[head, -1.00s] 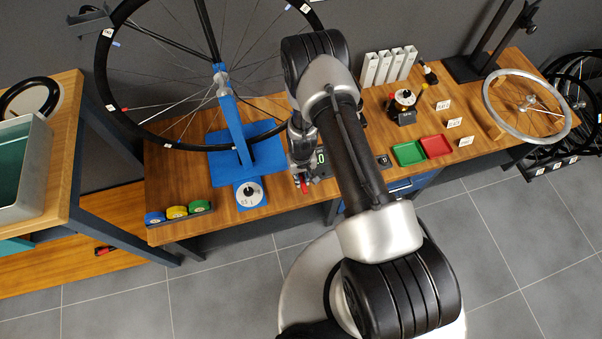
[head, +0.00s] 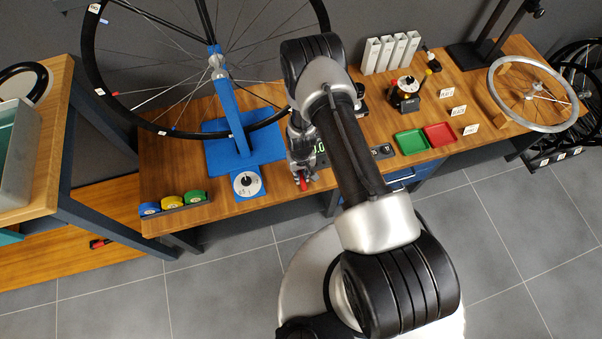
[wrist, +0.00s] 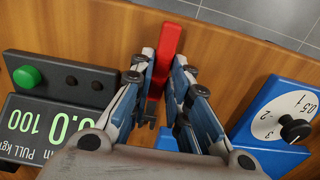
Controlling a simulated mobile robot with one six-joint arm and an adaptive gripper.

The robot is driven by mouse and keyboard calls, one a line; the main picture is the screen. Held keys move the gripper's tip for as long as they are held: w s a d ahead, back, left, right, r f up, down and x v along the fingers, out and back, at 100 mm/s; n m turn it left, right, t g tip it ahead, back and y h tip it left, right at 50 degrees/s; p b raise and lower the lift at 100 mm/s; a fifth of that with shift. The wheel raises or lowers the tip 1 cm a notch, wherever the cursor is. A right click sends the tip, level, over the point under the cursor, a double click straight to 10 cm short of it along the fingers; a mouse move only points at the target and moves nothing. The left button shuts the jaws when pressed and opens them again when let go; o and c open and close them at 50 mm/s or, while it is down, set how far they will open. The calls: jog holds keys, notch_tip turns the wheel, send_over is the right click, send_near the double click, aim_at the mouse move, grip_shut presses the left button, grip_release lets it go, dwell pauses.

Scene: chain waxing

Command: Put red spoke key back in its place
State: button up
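The red spoke key (wrist: 165,60) lies between the two fingers of my gripper (wrist: 164,62) in the wrist view, with its dark forked end pointing back toward the palm. The fingers are close on both its sides and look shut on it. In the head view the red key (head: 301,182) shows at the tip of my gripper (head: 302,172), over the front part of the wooden bench (head: 225,207). I cannot tell whether the key touches the bench. A black holder (head: 177,211) with blue, yellow and green round pieces stands at the bench's front left.
A blue truing stand (head: 228,115) with a wheel and a dial (head: 247,183) is left of my gripper. A digital pull gauge (wrist: 45,120) is on the other side. Green (head: 411,141) and red (head: 440,134) trays lie right. Bare wood surrounds the bench's front edge.

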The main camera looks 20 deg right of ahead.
jog(key=o, duration=0.4)
jog(key=shift+o, duration=0.2)
notch_tip(320, 180, up, 12)
dwell(0.5)
jog(key=shift+r, duration=0.1)
notch_tip(320, 180, up, 30)
jog(key=t, duration=0.2)
send_over(301, 176)
jog(key=s, duration=0.2)
jog(key=s+r+t, duration=0.1)
jog(key=s+r, duration=0.6)
jog(key=s, duration=0.2)
jog(key=s+r+t, duration=0.1)
jog(key=s+r, duration=0.5)
jog(key=s, duration=0.4)
jog(key=shift+s+r+t, duration=0.25)
jog(key=shift+r+t, duration=0.05)
jog(key=shift+r, duration=0.1)
